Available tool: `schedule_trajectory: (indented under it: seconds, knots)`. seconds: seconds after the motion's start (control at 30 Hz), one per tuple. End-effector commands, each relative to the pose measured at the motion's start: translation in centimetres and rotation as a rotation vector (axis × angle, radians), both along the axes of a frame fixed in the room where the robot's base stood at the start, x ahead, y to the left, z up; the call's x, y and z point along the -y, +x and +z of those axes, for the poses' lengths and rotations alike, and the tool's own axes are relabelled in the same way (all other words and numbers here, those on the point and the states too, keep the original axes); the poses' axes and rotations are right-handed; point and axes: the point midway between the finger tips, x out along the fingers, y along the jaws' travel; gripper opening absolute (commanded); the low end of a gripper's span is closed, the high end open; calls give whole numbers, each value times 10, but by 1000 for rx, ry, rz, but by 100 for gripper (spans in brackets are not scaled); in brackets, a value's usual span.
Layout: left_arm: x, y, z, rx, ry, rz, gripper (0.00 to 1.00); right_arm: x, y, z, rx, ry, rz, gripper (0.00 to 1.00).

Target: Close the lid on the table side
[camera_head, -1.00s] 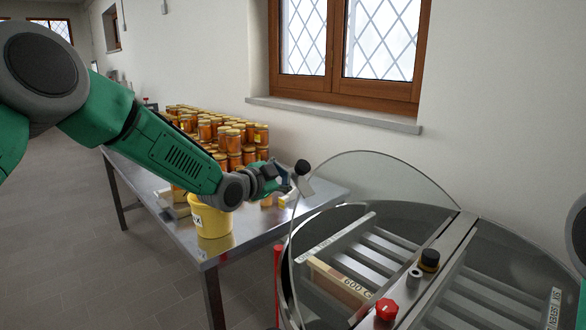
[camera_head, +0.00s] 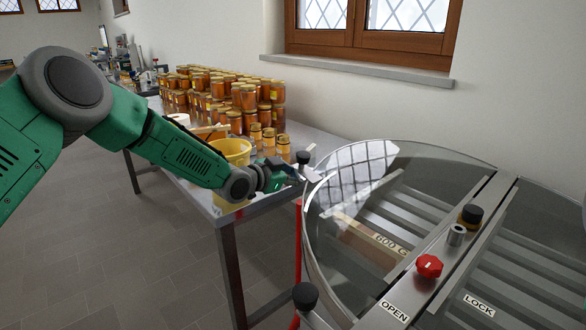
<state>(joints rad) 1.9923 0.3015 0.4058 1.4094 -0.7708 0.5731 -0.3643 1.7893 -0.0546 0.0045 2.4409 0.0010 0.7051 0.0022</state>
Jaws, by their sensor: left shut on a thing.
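The clear lid (camera_head: 350,175) on the table side lies flat or nearly flat over the left half of the round metal drum (camera_head: 312,262), and the window reflects in it. A black knob (camera_head: 303,157) on a pale bracket (camera_head: 311,174) stands at the lid's outer edge. My left gripper (camera_head: 298,177) is at this edge, shut on the lid's handle at the bracket; its fingertips are small and partly hidden. I cannot tell whether the lid fully touches the rim. My right gripper is not in view.
A metal crossbar (camera_head: 480,208) spans the drum with a red knob (camera_head: 429,266) and a black-and-yellow knob (camera_head: 470,215). Behind my left arm, a table (camera_head: 318,143) holds several honey jars (camera_head: 245,97) and a yellow bucket (camera_head: 232,150). Floor (camera_head: 130,260) is clear at left.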

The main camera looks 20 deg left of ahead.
Motion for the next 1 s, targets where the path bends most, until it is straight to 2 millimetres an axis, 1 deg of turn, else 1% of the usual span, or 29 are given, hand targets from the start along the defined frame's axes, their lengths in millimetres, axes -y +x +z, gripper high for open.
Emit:
schedule_trajectory:
  seconds: [0.1,0.37,1.0]
  knots:
    - [0,0,-6,1,-2,-4,0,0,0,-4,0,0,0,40]
    - [-4,0,-12,2,-2,-1,0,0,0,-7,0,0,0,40]
    - [-6,2,-12,4,-4,4,0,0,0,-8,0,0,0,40]
